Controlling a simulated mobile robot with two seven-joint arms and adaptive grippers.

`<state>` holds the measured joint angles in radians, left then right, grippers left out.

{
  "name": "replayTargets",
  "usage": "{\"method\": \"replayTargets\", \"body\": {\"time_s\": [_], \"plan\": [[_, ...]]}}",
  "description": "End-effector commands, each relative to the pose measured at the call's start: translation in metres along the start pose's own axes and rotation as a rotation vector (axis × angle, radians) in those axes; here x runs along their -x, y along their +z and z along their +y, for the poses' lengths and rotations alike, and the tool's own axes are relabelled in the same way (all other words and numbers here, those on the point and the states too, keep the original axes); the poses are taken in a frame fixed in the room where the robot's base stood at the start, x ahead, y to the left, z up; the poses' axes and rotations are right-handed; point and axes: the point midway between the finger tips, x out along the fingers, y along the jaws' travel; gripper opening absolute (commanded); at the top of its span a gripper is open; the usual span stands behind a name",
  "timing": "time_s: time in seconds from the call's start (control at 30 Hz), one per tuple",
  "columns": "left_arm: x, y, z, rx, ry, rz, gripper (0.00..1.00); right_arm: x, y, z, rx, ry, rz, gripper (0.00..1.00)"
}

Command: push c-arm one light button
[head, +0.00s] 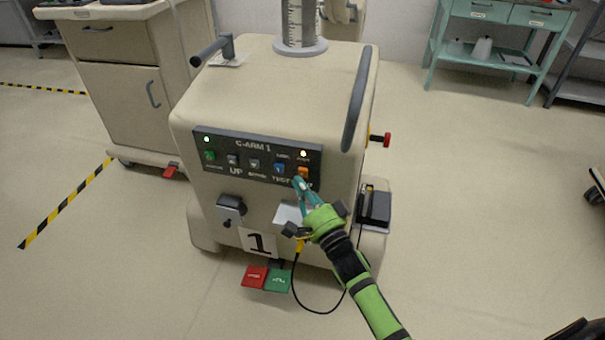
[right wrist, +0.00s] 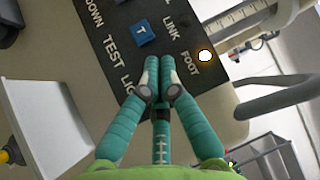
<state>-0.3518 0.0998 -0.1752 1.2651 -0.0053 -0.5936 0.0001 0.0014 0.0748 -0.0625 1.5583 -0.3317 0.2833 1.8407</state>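The C-arm cart (head: 275,90) is a beige unit with a "C-ARM 1" control panel (head: 245,143) on its front. The panel has a row of buttons, with an orange button (head: 302,171) at the right end above the partly covered light label. My right gripper (head: 301,184) is at this button, its fingertips just below or against it; contact cannot be told. In the right wrist view the gripper (right wrist: 160,88) has its teal fingers together and empty, and they cover the orange button. The blue test button (right wrist: 143,35) shows beside them. My left gripper is not in view.
A grey handle (head: 357,98) stands along the cart's right side, and a red knob (head: 386,139) sticks out there. A black cable (head: 296,292) loops below my arm near the red and green pedals (head: 266,278). A beige cabinet (head: 120,80) stands at left.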

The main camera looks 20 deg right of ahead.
Motion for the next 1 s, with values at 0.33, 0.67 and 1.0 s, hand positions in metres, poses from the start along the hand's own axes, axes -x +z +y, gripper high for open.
{"method": "replayTargets", "body": {"time_s": [0.33, 0.67, 1.0], "plan": [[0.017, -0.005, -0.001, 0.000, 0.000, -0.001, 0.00, 0.024, 0.023, -0.011, -0.003, 0.002, -0.001, 0.00], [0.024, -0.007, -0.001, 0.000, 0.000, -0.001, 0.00, 0.040, 0.038, -0.017, -0.001, 0.000, 0.000, 0.00], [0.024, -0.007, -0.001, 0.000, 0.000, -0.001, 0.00, 0.040, 0.038, -0.016, -0.001, 0.000, 0.000, 0.00]]}}
